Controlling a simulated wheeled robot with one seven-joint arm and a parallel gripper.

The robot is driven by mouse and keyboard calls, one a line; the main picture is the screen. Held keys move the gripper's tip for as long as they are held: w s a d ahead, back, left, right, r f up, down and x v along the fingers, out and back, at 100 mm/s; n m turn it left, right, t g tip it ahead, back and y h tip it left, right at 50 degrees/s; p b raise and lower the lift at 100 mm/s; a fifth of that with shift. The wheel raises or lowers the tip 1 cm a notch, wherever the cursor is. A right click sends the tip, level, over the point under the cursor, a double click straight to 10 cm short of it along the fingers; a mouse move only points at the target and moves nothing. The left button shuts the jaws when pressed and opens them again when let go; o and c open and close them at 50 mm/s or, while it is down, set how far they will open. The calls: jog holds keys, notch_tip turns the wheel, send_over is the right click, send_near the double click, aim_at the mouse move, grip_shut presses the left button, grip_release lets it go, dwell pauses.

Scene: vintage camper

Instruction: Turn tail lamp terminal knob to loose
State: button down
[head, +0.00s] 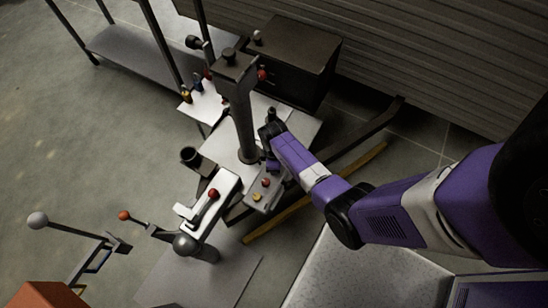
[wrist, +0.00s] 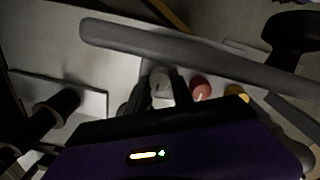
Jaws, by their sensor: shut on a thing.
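In the wrist view, a pale grey knob (wrist: 160,82) stands between the two dark fingers of my gripper (wrist: 158,98), which is shut on it. A red knob (wrist: 200,87) and a yellow knob (wrist: 237,92) stand in a row to its right, outside the fingers. In the head view, the red knob (head: 265,182) and yellow knob (head: 256,196) sit on a small grey terminal box (head: 272,198). My gripper (head: 271,163) is at the far end of that row and hides the held knob there. I see no readable label or loose mark, so the knob's turn cannot be told.
A dark upright post (head: 242,125) rises just left of my gripper. A grey bar (wrist: 200,58) crosses close above the knobs in the wrist view. A white lever fixture (head: 213,198) stands left of the box. A dark cabinet (head: 285,60) is behind.

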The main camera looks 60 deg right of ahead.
jog(key=shift+n, duration=0.6)
jog(key=c, duration=1.1)
grip_release()
jog(key=shift+s+a+r+p, duration=0.1)
jog(key=shift+r+p, duration=0.5)
jog(key=shift+r, duration=1.35)
jog(key=shift+a+r+p, duration=0.1)
jog(key=shift+r+p, duration=0.45)
jog(key=shift+r, duration=1.4)
